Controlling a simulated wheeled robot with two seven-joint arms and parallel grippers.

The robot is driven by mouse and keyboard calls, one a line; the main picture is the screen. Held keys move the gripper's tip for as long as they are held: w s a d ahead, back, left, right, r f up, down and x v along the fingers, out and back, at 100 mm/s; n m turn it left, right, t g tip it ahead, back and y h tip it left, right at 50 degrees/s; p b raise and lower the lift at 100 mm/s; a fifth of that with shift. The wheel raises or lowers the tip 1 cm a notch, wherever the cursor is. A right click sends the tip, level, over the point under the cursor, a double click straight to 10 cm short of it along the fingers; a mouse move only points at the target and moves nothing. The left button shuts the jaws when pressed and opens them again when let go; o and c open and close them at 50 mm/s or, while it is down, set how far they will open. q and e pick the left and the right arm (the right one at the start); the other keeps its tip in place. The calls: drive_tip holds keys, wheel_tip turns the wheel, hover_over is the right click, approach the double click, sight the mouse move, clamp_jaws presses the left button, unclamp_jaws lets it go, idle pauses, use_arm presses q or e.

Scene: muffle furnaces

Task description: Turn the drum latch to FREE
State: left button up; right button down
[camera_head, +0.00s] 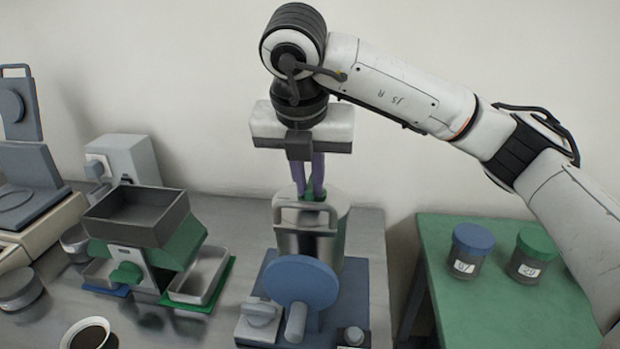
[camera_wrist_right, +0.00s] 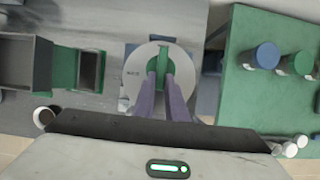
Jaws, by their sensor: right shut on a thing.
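The steel drum (camera_head: 309,246) stands upright on a blue base behind a blue disc with a handle. Its green latch (camera_head: 322,196) is on top, partly hidden by my fingers. My right gripper (camera_head: 309,197) comes down from above and is shut on the latch. In the right wrist view, the pale drum top (camera_wrist_right: 131,84) is round, and the green latch (camera_wrist_right: 163,55) lies across it, running up and down the picture. Both fingertips (camera_wrist_right: 161,76) are at the latch. Small lettering on the left of the top is too small to read. My left gripper is not in view.
A grey hopper (camera_head: 137,218) with green sides and metal trays (camera_head: 198,276) stands left of the drum. A green table (camera_head: 500,310) on the right holds a blue-lidded jar (camera_head: 470,250) and a green-lidded jar (camera_head: 532,255). A dark-filled cup (camera_head: 88,335) is at front left.

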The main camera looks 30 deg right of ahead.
drive_tip(key=c, duration=1.8)
unclamp_jaws()
drive_tip(key=shift+r, duration=0.1)
drive_tip(key=p+v, duration=0.1)
drive_tip(key=v, duration=0.9)
